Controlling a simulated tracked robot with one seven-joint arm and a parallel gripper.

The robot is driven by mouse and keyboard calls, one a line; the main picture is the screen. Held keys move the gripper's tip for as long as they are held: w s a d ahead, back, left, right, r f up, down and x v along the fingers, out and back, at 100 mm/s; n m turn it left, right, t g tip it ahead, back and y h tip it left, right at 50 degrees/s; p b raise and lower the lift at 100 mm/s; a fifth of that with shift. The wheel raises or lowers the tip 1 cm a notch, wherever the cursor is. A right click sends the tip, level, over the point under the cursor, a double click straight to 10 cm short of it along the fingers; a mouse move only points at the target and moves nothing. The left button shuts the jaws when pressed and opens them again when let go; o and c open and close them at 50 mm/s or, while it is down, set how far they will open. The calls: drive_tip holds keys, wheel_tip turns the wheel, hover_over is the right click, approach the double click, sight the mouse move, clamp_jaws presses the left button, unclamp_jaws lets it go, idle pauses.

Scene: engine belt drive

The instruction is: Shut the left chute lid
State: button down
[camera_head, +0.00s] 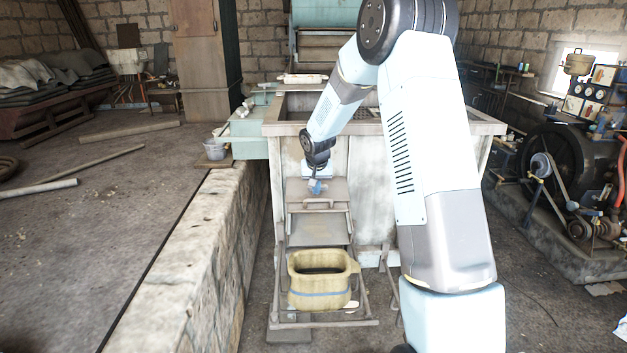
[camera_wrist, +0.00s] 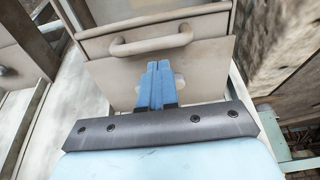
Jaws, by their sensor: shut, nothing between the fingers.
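The left chute lid (camera_head: 300,190) is a grey-brown panel on the front of the pale machine, above a sloping chute (camera_head: 320,232). In the wrist view a grey panel, apparently this lid (camera_wrist: 210,75), has a bar handle (camera_wrist: 150,40). My gripper (camera_head: 316,188) is over the lid in the head view and hides part of it. In the wrist view my gripper (camera_wrist: 155,68) has its blue fingers together and empty, pointing at the panel below the handle. I cannot tell whether they touch it, or how far open the lid is.
A yellow basket (camera_head: 320,292) stands below the chute on a low frame. A stone wall (camera_head: 195,265) runs close along the left. A second grey panel (camera_wrist: 18,65) is at the left of the wrist view. An engine with wheels (camera_head: 560,160) stands far right.

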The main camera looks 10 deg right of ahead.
sight(317, 211)
drive_tip(key=shift+x, duration=1.15)
drive_tip(key=s+a+f, duration=0.2)
drive_tip(key=s, duration=0.7)
drive_tip(key=shift+f, duration=0.4)
